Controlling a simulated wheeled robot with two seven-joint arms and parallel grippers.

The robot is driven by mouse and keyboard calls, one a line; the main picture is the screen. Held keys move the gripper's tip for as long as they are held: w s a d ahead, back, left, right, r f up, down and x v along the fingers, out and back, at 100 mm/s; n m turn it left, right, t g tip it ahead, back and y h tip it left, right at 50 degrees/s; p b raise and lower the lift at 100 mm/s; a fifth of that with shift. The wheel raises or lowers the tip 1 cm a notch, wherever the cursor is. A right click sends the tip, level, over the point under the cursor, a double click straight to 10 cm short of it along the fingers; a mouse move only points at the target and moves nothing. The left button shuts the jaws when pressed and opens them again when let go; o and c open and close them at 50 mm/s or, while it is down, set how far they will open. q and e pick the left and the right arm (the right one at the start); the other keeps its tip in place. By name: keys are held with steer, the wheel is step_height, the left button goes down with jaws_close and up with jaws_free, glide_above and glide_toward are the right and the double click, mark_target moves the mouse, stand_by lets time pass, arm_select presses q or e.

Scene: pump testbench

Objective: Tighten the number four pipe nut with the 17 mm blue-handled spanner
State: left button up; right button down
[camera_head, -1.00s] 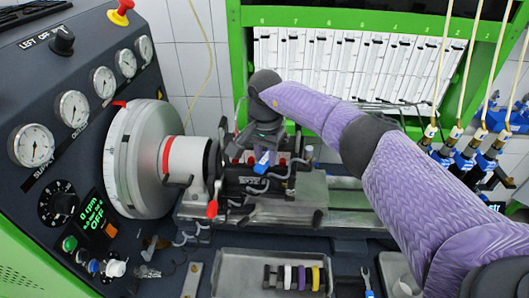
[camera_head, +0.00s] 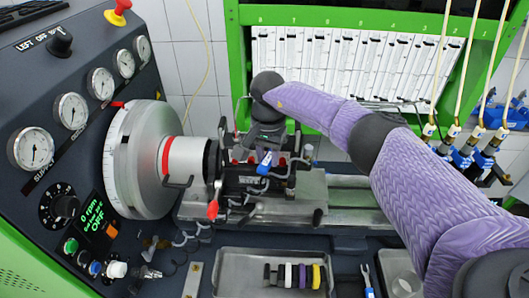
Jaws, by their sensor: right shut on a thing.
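My right gripper (camera_head: 266,140) points down over the pump (camera_head: 245,180) in the middle of the bench, with its purple-sleeved arm coming in from the right. It is shut on the blue-handled spanner (camera_head: 264,163), of which only a short blue part shows below the fingers. The spanner's jaw end is not clear. The pipe nuts and bent pipes (camera_head: 283,172) sit along the pump top close around the gripper. I cannot tell which nut is number four or whether the spanner touches it. My left gripper is not in view.
A metal tray (camera_head: 232,270) at the front holds several coloured pieces. Another spanner (camera_head: 367,280) lies to its right. The flywheel (camera_head: 140,160) and gauge panel stand on the left. A green frame (camera_head: 236,60) with glass tubes stands behind. Injectors with hoses hang at right.

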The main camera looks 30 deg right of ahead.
stand_by(0.3)
steer(key=shift+s+a+r+p, duration=0.15)
steer(key=shift+s+a+p, duration=0.2)
steer(key=shift+p, duration=0.25)
steer(key=shift+s+a+p, duration=0.55)
steer(key=shift+a+p, duration=0.2)
steer(key=shift+p, duration=0.1)
steer(key=shift+s+a+p, duration=0.85)
steer(key=shift+a, duration=0.2)
steer(key=r+p, duration=0.1)
steer(key=p, duration=0.1)
steer(key=s+a+r+p, duration=0.1)
steer(key=r, duration=0.1)
steer(key=s+a+r+p, duration=0.1)
steer(key=p, duration=0.1)
steer(key=shift+a+r+p, duration=0.2)
steer(key=shift+r+p, duration=0.1)
steer(key=shift+r, duration=0.1)
